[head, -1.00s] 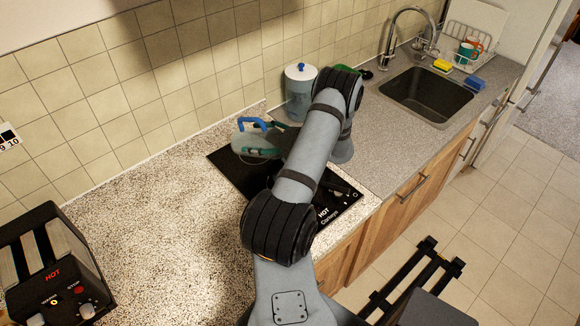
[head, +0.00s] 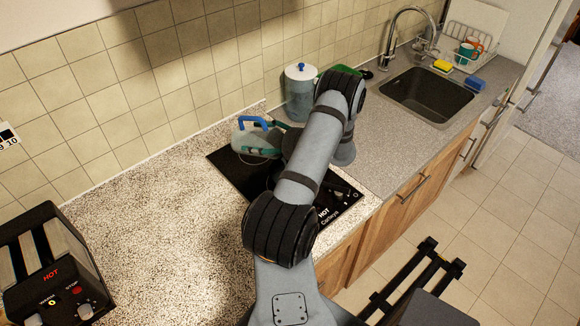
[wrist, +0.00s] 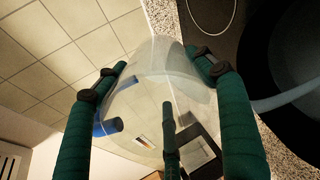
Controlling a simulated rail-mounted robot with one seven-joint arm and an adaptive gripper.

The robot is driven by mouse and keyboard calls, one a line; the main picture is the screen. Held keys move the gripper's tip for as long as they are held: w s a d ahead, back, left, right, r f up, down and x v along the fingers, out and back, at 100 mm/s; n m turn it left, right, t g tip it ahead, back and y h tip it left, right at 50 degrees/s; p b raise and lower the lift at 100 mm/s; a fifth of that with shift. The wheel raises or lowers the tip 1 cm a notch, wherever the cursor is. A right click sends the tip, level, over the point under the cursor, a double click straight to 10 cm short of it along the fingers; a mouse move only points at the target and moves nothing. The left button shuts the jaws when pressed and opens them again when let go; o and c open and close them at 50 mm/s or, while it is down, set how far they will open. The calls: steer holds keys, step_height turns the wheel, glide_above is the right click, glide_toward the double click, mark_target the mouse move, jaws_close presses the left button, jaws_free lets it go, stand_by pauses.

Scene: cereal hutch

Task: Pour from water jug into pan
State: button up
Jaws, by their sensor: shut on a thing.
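The water jug (head: 246,141) is clear, with a blue handle (head: 251,122), and is over the left part of the black hob in the head view. My gripper (wrist: 158,75) has green fingers, one on each side of the jug, and is shut on it. The jug's clear body (wrist: 150,90) fills the middle of the wrist view and looks tilted. A dark round pan (wrist: 300,50) shows at the right edge of the wrist view, with a pale band crossing it that I cannot identify. In the head view my arm hides the pan.
The black hob (head: 228,168) lies in the speckled counter. A toaster (head: 50,265) is at the front left. The sink (head: 427,95) is at the right.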

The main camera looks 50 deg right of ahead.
steer(key=shift+s+d+r+t+b, duration=0.1)
steer(key=shift+s+r+t+b, duration=0.35)
steer(key=shift+b, duration=0.35)
steer(key=shift+s+d+r+t+b, duration=0.1)
steer(key=shift+s+r+t+b, duration=0.1)
steer(key=shift+s+t+b, duration=0.4)
stand_by(1.7)
steer(key=shift+s+r+t+b, duration=0.3)
steer(key=shift+r+t+b, duration=0.05)
steer(key=shift+b, duration=0.55)
